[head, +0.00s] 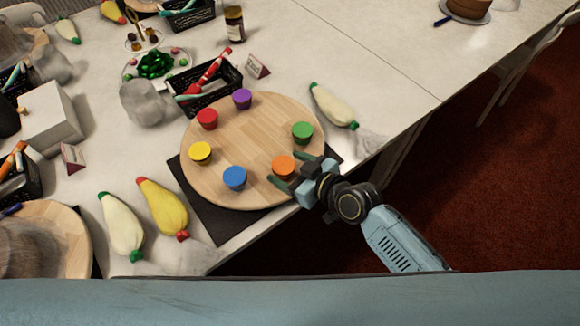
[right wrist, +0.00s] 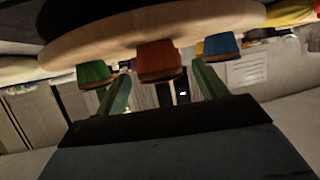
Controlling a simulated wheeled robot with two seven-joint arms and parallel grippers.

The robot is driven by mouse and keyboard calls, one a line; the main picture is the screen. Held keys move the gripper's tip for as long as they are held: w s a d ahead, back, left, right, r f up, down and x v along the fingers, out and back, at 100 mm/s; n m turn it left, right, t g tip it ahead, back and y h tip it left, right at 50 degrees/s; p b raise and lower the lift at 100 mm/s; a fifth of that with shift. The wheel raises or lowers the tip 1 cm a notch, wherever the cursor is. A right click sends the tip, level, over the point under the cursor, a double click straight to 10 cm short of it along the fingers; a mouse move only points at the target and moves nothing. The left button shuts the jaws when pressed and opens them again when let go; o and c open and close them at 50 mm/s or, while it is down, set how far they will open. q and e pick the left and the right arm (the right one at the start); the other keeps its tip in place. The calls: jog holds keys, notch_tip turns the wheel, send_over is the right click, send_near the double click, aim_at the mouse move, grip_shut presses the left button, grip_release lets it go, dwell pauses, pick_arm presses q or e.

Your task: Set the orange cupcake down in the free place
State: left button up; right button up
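The orange cupcake (head: 283,165) stands upright on the round wooden turntable (head: 258,140), at its front right edge between the green cupcake (head: 302,131) and the blue cupcake (head: 235,177). My right gripper (head: 289,170) is open, low at the board's edge, with one finger on each side of the orange cupcake. In the right wrist view the orange cupcake (right wrist: 159,60) shows between the two spread green fingers, with gaps on both sides. That view appears upside down. My left gripper is not in view.
The yellow cupcake (head: 200,152), red cupcake (head: 207,119) and purple cupcake (head: 242,98) complete the ring. The board's middle is bare. A dark mat (head: 215,220) lies under it. Piping bags (head: 333,106) and a black basket (head: 212,98) stand close by.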

jog(key=shift+r, duration=0.25)
jog(key=p+v, duration=0.1)
jog(key=v, duration=1.1)
jog(key=shift+p, duration=0.3)
jog(key=shift+f, duration=0.1)
jog(key=s+d+f+m+g+h, duration=0.15)
jog(key=d+f, duration=0.25)
jog(key=f, duration=0.4)
jog(key=s+d+f+m+h, duration=0.1)
jog(key=d+f+m+h, duration=0.2)
jog(key=f, duration=0.5)
jog(key=s+d+f+h, duration=0.2)
jog(key=d+f, duration=0.3)
jog(key=f, duration=0.3)
jog(key=s+d+f+g+h, duration=0.1)
jog(key=s+f+g, duration=0.1)
jog(key=s+f, duration=0.3)
jog(key=s+d+f+m+g+h, duration=0.1)
jog(key=s+f, duration=0.4)
jog(key=s, duration=0.7)
jog(key=s+d+f+m+g+h, duration=0.1)
jog(key=s+d+f+g, duration=0.1)
jog(key=s+f, duration=0.4)
jog(key=s+g, duration=0.1)
jog(key=s, duration=0.2)
jog(key=shift+s+g, duration=0.35)
